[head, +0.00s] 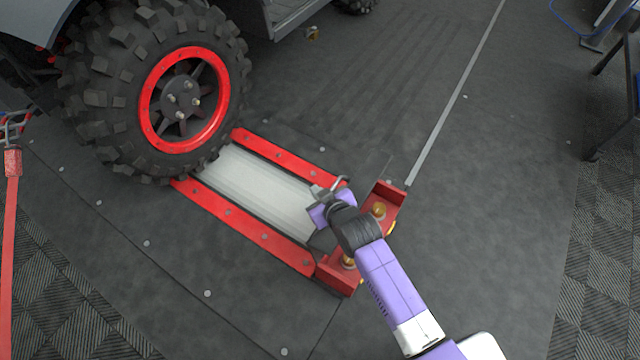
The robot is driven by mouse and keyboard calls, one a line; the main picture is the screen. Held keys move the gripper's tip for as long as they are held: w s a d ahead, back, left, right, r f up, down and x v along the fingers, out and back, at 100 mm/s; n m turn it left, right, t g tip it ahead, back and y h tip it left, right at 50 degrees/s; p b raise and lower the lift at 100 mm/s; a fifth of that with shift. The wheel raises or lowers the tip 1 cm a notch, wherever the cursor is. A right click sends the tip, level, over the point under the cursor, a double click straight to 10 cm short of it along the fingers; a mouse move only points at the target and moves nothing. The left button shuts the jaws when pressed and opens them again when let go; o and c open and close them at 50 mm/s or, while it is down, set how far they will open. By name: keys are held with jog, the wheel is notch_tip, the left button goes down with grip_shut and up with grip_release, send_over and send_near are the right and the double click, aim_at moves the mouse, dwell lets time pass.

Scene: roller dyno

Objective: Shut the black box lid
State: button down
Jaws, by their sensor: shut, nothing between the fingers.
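My gripper (332,188) is shut and empty, over the right end of the pale roller bed. My purple and black arm reaches up to it from the lower right. A dark box-like part (322,240) shows beside my wrist, between the red end brackets. My arm hides much of this spot, so the lid's angle and any contact with my gripper cannot be told.
The red-framed roller unit (245,228) lies on the dark floor. A big knobby tire (100,95) with a red-ringed wheel stands at its left end. Red brackets (336,275) with yellow parts flank my arm.

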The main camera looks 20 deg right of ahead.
jog(key=w+f+n+g, duration=0.2)
jog(key=w+f+g, duration=0.1)
jog(key=w+g, duration=0.3)
notch_tip(320, 180, up, 7)
jog(key=n+g+h+p, duration=0.2)
jog(key=g, duration=0.4)
notch_tip(320, 180, down, 10)
jog(key=b, duration=0.7)
jog(key=shift+s+d+r+p, duration=0.4)
jog(key=shift+s+d+r, duration=0.05)
jog(key=shift+s+d, duration=0.3)
jog(key=shift+s+d+r+p, duration=0.35)
jog(key=shift+s+d+r, duration=0.1)
jog(key=shift+s+d, duration=0.25)
jog(key=shift+r+t+y+p, duration=0.1)
jog(key=shift+t+y+p, duration=0.2)
